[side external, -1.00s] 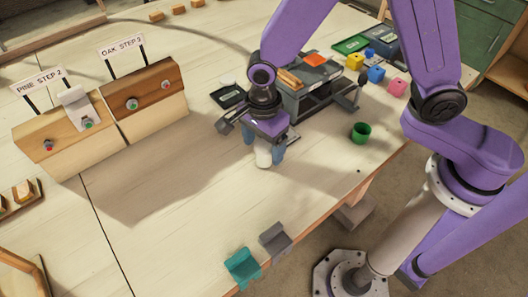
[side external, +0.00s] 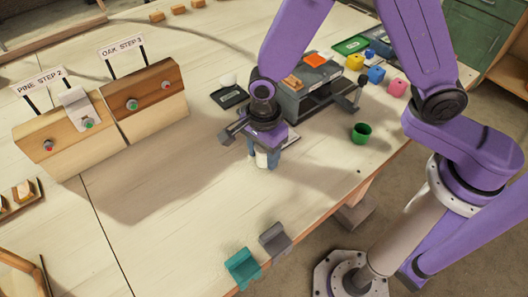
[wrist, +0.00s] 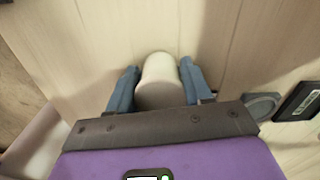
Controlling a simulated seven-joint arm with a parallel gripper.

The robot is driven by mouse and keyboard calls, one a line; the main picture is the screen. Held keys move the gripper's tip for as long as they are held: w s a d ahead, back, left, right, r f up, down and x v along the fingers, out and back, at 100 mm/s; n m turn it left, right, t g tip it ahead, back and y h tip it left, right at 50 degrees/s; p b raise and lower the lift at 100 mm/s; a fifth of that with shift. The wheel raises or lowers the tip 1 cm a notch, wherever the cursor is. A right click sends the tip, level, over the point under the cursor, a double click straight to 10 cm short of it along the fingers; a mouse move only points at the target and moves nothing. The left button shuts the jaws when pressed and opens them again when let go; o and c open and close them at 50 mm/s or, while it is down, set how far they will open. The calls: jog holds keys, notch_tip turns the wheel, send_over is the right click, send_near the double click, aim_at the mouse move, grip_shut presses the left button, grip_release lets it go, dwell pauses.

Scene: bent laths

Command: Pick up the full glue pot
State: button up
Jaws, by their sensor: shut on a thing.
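A white, round-sided pot (side external: 262,160) is between the blue fingers of my gripper (side external: 262,156), above the pale bench near its middle. In the wrist view the pot (wrist: 160,84) fills the gap between the fingers of my gripper (wrist: 159,72), one on each side, and the gripper is shut on it. I cannot tell whether its base touches the bench, nor how full it is. A second white round object (side external: 228,79) stands farther back, beside a dark flat item (side external: 229,96).
A grey machine (side external: 308,95) stands close behind my gripper. A green cup (side external: 361,132) is to the right, near the bench edge. Teal (side external: 242,268) and grey (side external: 275,240) brackets sit at the front edge. Wooden blocks with signs (side external: 100,110) stand left. The bench left of my gripper is clear.

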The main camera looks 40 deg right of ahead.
jog(key=shift+r, duration=0.1)
jog(key=shift+r, duration=0.55)
notch_tip(320, 180, up, 2)
jog(key=shift+s+r, duration=0.1)
jog(key=shift+r, duration=0.05)
jog(key=s+d+r, duration=0.8)
jog(key=s+r, duration=0.1)
jog(key=s, duration=0.2)
jog(key=shift+r, duration=0.2)
